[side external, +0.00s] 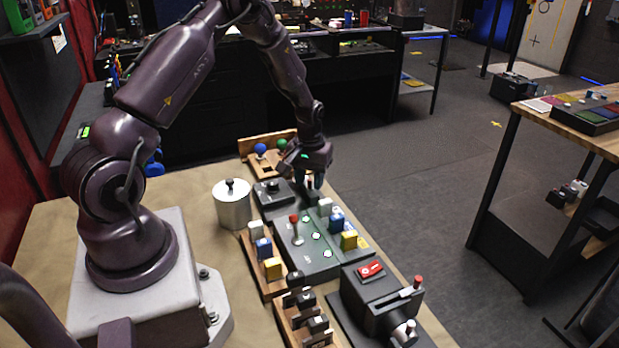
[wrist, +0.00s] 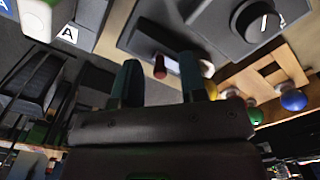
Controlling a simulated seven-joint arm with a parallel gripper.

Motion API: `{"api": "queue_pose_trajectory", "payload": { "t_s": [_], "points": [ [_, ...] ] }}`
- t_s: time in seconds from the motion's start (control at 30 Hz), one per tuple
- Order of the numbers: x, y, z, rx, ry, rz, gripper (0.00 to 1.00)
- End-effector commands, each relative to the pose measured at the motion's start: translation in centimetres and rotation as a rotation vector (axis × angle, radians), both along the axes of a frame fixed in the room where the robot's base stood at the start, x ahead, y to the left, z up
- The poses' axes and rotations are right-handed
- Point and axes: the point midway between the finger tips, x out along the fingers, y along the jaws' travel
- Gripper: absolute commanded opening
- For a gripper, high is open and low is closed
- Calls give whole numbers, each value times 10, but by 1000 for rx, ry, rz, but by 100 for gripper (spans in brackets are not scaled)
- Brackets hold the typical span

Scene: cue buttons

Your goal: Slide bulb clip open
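My gripper (side external: 312,184) is low over the far right part of the bench, beside a black box with a round dial (side external: 272,187). In the wrist view its two dark fingers (wrist: 160,70) stand apart with a gap. A small red-tipped handle (wrist: 160,66) shows between the fingertips, by a slot in the grey box face; contact cannot be told. A wooden rack (side external: 248,146) holds a blue bulb (side external: 260,148) and a green bulb (side external: 281,144). The wrist view shows the blue bulb (wrist: 293,99) and green bulb (wrist: 254,113) right of the fingers. I cannot make out a clip clearly.
A green panel (side external: 322,262) with a red-topped lever and coloured blocks lies nearer. A metal pot (side external: 232,204) stands left. A black box with a red switch (side external: 370,271) is at the front right. The bench's right edge is close to my gripper.

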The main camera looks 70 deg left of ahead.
Motion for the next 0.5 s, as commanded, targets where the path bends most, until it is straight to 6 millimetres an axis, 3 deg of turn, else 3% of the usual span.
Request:
{"api": "queue_pose_trajectory", "payload": {
  "t_s": [0.1,0.27,0.5],
  "points": [
    [0,0,0,0,0,0,39],
    [0,0,0,0,0,0,2],
    [0,-3,0,-1,1,-1,0]
  ]
}}
